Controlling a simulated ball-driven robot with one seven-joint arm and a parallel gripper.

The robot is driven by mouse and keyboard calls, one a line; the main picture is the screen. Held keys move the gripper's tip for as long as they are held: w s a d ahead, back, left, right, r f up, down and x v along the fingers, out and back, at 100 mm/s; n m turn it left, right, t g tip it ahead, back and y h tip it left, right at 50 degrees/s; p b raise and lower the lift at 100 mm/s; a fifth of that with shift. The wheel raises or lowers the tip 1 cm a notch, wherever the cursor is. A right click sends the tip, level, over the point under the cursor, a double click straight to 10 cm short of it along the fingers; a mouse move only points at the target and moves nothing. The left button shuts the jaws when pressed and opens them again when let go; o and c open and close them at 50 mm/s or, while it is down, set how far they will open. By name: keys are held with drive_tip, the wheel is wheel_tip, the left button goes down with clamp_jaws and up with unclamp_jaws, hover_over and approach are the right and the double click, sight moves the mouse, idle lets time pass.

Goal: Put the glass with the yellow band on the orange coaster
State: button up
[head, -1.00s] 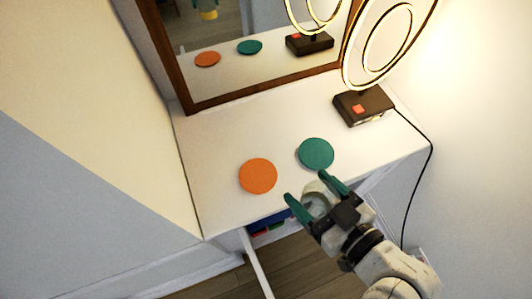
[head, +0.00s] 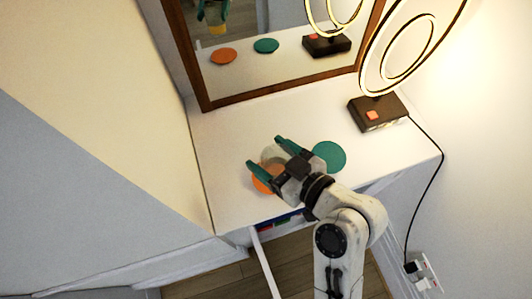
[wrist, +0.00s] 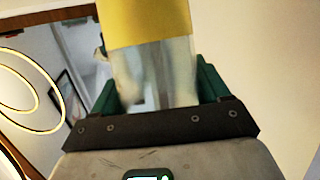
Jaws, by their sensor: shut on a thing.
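The glass (wrist: 150,70), clear with a yellow band (wrist: 148,24), is between the two green fingers of my gripper (head: 265,151). My gripper is shut on it. In the head view the glass (head: 272,155) looks faint and its band is hard to make out. The orange coaster (head: 262,186) lies on the white top, partly hidden under my gripper and the glass. In the mirror the glass's yellow band shows above the coaster's reflection, so the glass appears raised.
A teal coaster (head: 328,156) lies just right of my gripper. A ring lamp on a dark base (head: 377,113) stands at the back right, its cord running down the right side. A wood-framed mirror (head: 290,82) stands at the back. An open drawer (head: 280,226) is below the front edge.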

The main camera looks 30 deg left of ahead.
sight(273, 163)
drive_tip(key=f, duration=0.1)
drive_tip(key=w+a+f, duration=0.2)
drive_tip(key=shift+a+f, duration=0.1)
drive_tip(key=shift+f, duration=0.1)
drive_tip(key=shift+a+f+p, duration=0.15)
drive_tip(key=shift+f+p, duration=0.5)
drive_tip(key=shift+f, duration=1.15)
drive_tip(key=shift+f, duration=0.1)
drive_tip(key=o, duration=1.2)
drive_tip(key=shift+c, duration=0.2)
drive_tip(key=b+v, duration=0.2)
drive_tip(key=v, duration=1)
